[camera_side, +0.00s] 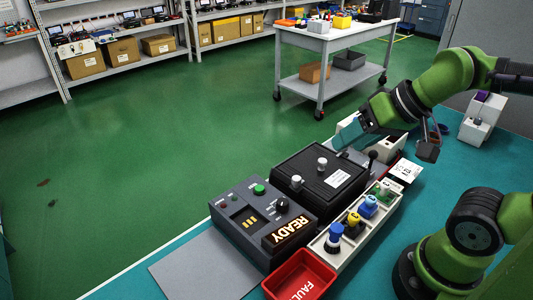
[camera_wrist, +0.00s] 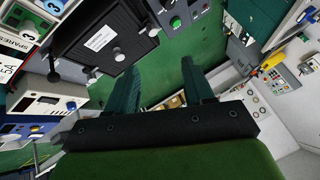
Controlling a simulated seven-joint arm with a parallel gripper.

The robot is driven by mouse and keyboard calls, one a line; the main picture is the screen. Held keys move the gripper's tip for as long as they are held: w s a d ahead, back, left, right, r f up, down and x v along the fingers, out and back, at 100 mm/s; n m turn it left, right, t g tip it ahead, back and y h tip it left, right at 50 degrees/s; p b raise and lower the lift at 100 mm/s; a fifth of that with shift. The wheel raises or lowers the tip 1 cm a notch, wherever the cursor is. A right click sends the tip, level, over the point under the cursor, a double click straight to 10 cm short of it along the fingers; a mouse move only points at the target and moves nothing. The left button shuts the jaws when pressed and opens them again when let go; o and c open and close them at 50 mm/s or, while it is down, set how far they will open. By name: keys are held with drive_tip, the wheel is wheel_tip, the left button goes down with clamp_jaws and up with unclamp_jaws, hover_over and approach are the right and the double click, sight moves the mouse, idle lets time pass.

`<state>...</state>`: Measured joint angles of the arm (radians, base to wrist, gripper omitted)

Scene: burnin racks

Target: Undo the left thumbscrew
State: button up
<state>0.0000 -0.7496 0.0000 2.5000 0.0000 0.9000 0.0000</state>
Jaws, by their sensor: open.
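A black ribbed box (camera_side: 318,190) with a white label carries two pale thumbscrews on its lid. The left thumbscrew (camera_side: 296,181) is at the side nearer the grey panel, and the other thumbscrew (camera_side: 322,163) is farther back. In the wrist view the box lid (camera_wrist: 83,33) is at the upper left, with one knob (camera_wrist: 118,55) near its lower edge and another (camera_wrist: 152,31) near its right corner. My gripper (camera_side: 343,147) is behind the box's back right side. Its two teal fingers are spread in the wrist view (camera_wrist: 160,76), with nothing between them, apart from both knobs.
A grey panel (camera_side: 236,213) with a green button and a lit READY sign (camera_side: 285,233) adjoins the box. A red FAULT bin (camera_side: 300,277) and a pale tray (camera_side: 328,261) with blue and yellow parts stand in front. A black ball-topped lever (camera_side: 372,155) stands by the box.

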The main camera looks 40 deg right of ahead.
drive_tip(key=w+d+r+m+g+h, duration=0.1)
drive_tip(key=w+d+m+g, duration=0.4)
drive_tip(key=d+m, duration=0.45)
drive_tip(key=w+d+m+g+h, duration=0.1)
drive_tip(key=w+d+m+g, duration=0.1)
drive_tip(key=w+d+m, duration=0.65)
drive_tip(key=shift+m, duration=0.6)
drive_tip(key=f, duration=0.5)
drive_tip(key=s+f, duration=0.1)
drive_tip(key=f, duration=0.4)
drive_tip(key=s+f, duration=0.1)
drive_tip(key=f, duration=0.4)
drive_tip(key=shift+d+f, duration=0.2)
drive_tip(key=shift+f, duration=0.15)
clamp_jaws()
